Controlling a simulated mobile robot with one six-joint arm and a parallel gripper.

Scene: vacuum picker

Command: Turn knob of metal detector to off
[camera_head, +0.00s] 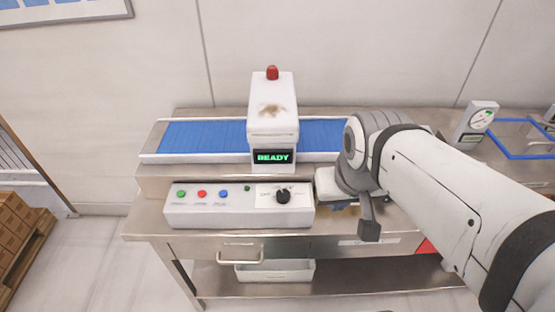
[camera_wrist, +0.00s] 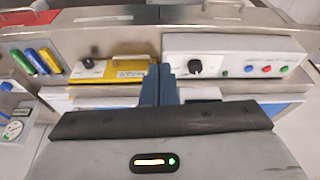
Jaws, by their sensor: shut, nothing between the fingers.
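The metal detector (camera_head: 272,105) is a white housing over a blue conveyor, with a red lamp on top and a display reading READY. Its grey control box (camera_head: 240,216) stands in front, with a black knob (camera_head: 283,196) on a white plate at its right part. The knob also shows in the wrist view (camera_wrist: 195,67); its labels are too small to read. My gripper (camera_wrist: 161,70) is shut and empty. Its dark blue fingers are just left of the knob in the wrist view, apart from it in the picture. In the head view my arm hides most of the gripper.
Green, red and blue buttons (camera_head: 202,194) sit on the same control box. A yellow panel (camera_wrist: 110,72) with another black knob stands beside it. Below are a drawer handle (camera_head: 240,256) and a white bin (camera_head: 275,271). A small gauge (camera_head: 478,122) stands at right.

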